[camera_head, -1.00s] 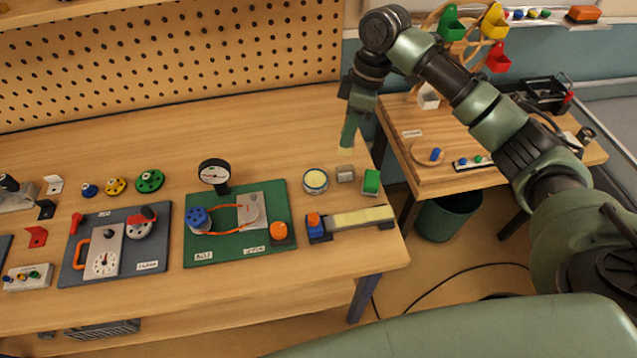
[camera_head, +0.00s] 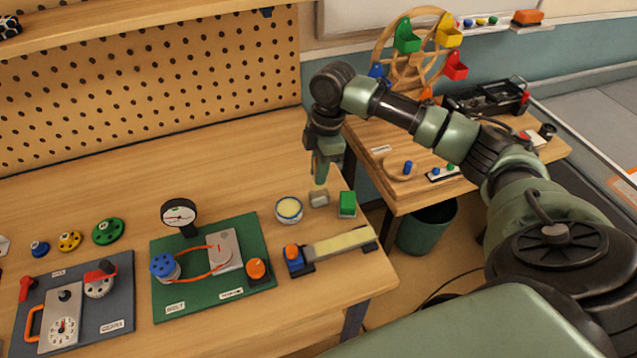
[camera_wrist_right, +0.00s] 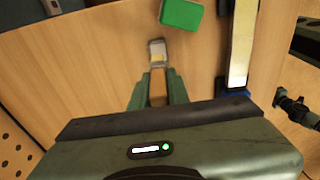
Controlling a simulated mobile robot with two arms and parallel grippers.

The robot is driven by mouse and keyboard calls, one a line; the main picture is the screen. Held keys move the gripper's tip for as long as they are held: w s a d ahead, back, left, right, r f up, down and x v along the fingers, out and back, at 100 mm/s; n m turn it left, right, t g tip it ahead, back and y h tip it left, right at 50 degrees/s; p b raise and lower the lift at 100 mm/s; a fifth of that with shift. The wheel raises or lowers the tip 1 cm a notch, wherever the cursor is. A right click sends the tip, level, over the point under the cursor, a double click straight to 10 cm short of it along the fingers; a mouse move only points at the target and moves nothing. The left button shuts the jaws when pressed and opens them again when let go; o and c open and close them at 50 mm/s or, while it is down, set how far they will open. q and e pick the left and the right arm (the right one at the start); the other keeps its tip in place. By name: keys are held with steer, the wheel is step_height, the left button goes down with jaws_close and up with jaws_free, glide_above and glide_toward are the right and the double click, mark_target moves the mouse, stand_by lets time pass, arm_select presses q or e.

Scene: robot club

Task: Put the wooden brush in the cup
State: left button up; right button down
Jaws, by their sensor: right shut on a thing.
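My right gripper (camera_head: 321,178) points down above the table near its right edge. It is shut on a tan wooden piece, taken as the wooden brush (camera_wrist_right: 158,88), seen between the fingers in the wrist view; its pale lower end (camera_head: 320,188) shows below the fingertips in the head view. Just below it stands a small grey box-like piece (camera_head: 319,199); I cannot tell if the two touch or if this piece is the cup. To its left stands a round, pale-topped container (camera_head: 289,208), which may be the cup. My left gripper is not in view.
A green block (camera_head: 347,204) stands right of the grey piece. A long strip with a pale top (camera_head: 340,244) lies in front. The table behind the container is clear.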

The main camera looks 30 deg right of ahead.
mark_target(319, 188)
steer(key=shift+f+p, duration=0.4)
steer(key=shift+f, duration=2.45)
steer(key=shift+f, duration=0.1)
steer(key=c, duration=1.4)
jaws_free()
steer(key=shift+o, duration=0.2)
steer(key=r, duration=0.4)
steer(key=d+r+b, duration=0.1)
steer(key=r, duration=0.3)
steer(key=r+b, duration=0.1)
steer(key=r, duration=0.3)
steer(key=shift+s+d+r, duration=0.1)
steer(key=shift+s+d, duration=0.05)
steer(key=shift+d, duration=0.05)
